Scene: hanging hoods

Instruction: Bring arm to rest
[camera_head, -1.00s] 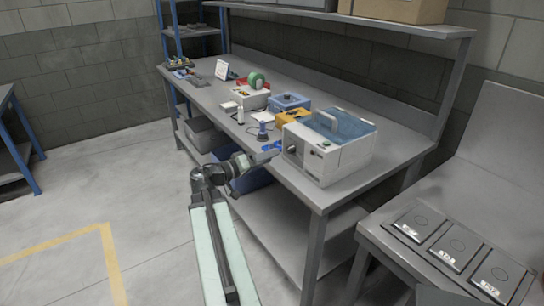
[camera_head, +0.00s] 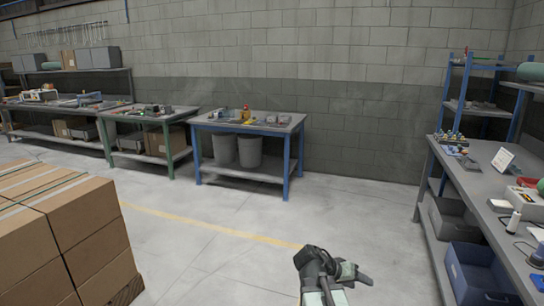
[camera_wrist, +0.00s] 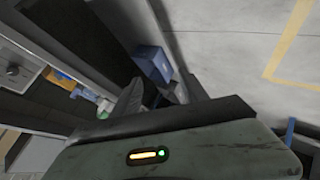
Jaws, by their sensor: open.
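My arm (camera_head: 316,268) shows at the bottom of the head view, right of the middle, folded low in front of my body. My gripper (camera_head: 362,274) points to the right in the picture, over bare floor and apart from the workbench (camera_head: 428,168). In the wrist view, the two dark fingers of my gripper (camera_wrist: 163,92) stand apart, and nothing shows between them. The wrist view is tilted, with the dark wrist housing filling its lower part.
Stacked cardboard boxes (camera_head: 85,228) stand at the left. A blue-legged table (camera_head: 285,180) stands against the back wall. The workbench on the right has a blue bin (camera_head: 478,272) on its lower shelf. A yellow line (camera_head: 205,223) crosses the clear floor between.

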